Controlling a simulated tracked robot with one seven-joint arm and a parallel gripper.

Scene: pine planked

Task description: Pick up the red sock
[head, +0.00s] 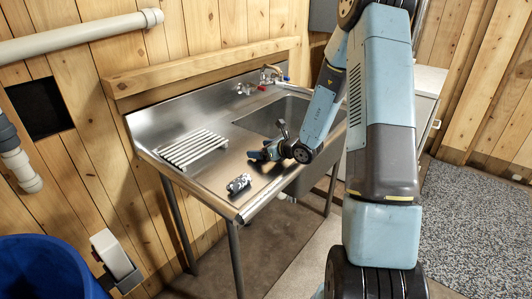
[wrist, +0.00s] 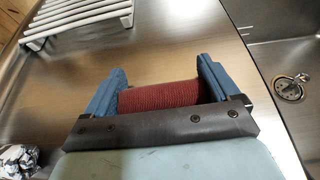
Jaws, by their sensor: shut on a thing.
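The red sock (wrist: 158,97) is a ribbed dark red roll between the two blue fingers of my gripper (wrist: 158,88) in the wrist view. Both fingers press on its ends, and the steel drainboard (wrist: 185,50) shows behind it. I cannot tell whether the sock touches the steel. In the head view my gripper (head: 262,153) is low over the drainboard, just left of the sink basin, and the sock is hidden there.
A white slatted rack (head: 190,148) lies on the drainboard behind. A black-and-white patterned bundle (head: 239,184) lies near the front left edge. The sink basin (head: 272,118) opens to the right. A faucet (head: 273,69) stands at the back.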

